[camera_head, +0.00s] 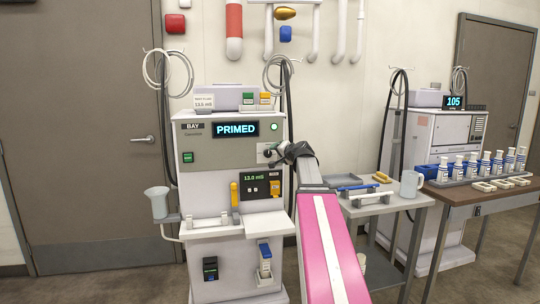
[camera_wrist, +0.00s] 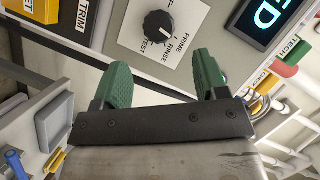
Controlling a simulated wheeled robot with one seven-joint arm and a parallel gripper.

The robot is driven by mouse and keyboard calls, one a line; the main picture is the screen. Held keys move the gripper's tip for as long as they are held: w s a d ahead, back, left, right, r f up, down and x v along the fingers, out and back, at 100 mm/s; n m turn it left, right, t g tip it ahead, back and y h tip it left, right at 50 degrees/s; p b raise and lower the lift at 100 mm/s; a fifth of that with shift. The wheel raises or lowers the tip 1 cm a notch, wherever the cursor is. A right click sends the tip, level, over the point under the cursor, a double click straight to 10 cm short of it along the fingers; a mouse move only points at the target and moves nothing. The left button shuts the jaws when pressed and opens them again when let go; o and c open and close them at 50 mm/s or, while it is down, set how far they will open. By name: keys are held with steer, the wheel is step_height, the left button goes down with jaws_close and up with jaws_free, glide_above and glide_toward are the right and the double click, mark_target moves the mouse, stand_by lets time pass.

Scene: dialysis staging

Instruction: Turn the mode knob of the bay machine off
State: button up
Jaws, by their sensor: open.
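The bay machine (camera_head: 205,135) is a white cabinet labelled BAY, and its display (camera_head: 236,130) reads PRIMED. Its mode knob (camera_wrist: 158,24) is black and round, on a white plate with the words TEST, PRIME and RINSE legible in the wrist view. I cannot tell for sure which word it points at. My gripper (camera_wrist: 162,62) is open and empty, its two green fingers spread below the knob in the wrist view and apart from it. In the head view my gripper (camera_head: 279,152) is at the machine's upper right front and hides most of the knob plate.
Another machine (camera_head: 436,135) stands farther right.

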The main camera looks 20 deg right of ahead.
mark_target(269, 153)
steer(key=x, duration=0.7)
steer(key=shift+w, duration=0.15)
steer(key=shift+c, duration=0.4)
steer(key=c, duration=0.9)
